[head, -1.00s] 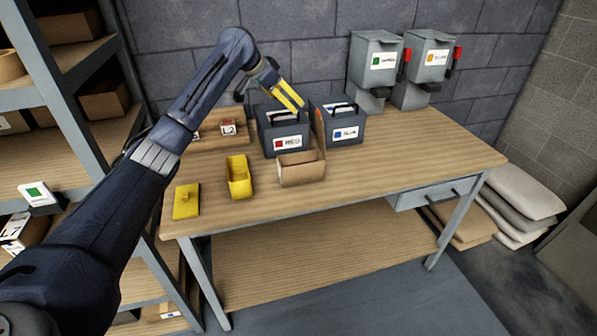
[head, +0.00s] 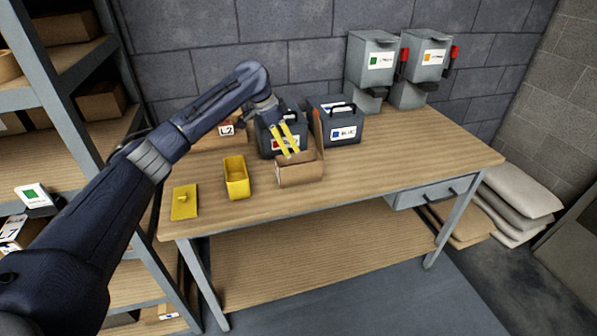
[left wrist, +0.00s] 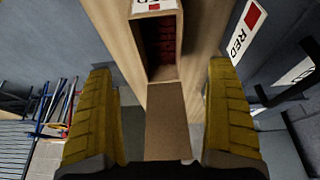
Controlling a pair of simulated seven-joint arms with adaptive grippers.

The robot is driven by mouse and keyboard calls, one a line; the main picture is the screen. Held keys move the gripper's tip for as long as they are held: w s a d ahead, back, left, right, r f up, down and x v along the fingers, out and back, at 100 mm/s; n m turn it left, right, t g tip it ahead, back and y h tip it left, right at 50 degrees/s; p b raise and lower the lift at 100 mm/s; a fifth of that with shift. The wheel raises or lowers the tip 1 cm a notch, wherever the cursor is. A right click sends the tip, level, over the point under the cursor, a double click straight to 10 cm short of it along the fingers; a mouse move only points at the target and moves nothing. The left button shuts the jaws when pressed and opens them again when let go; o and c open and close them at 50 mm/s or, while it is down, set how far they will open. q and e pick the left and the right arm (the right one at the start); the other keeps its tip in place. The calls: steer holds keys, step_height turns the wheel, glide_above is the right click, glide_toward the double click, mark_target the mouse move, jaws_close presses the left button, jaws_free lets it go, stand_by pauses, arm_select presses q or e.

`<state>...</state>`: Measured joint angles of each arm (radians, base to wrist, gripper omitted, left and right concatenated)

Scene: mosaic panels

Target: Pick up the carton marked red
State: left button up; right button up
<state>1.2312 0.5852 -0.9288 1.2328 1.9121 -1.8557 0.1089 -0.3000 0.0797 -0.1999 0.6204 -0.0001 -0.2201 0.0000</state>
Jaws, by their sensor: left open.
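The small open cardboard carton (head: 301,174) stands on the bench in front of a grey box marked RED (head: 268,146). In the left wrist view the carton (left wrist: 168,115) lies ahead, a flap stretching from it toward the space between my fingers. Dark red contents show inside, and part of a white label with a red mark shows at the top edge. My left gripper (head: 290,154) is open, pointing down just above and behind the carton; in the wrist view its yellow fingers (left wrist: 161,70) stand wide apart with nothing gripped. My right gripper is out of view.
A grey box marked BLUE (head: 347,127) stands right of the carton. A yellow bin (head: 237,180) and a yellow lid (head: 185,203) lie to the left. Two grey dispensers (head: 374,65) stand at the back. The bench's right side is clear.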

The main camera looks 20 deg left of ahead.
mark_target(299, 168)
arm_select(q)
steer(key=shift+x, duration=5.4)
steer(key=shift+r, duration=0.1)
steer(key=c, duration=1.7)
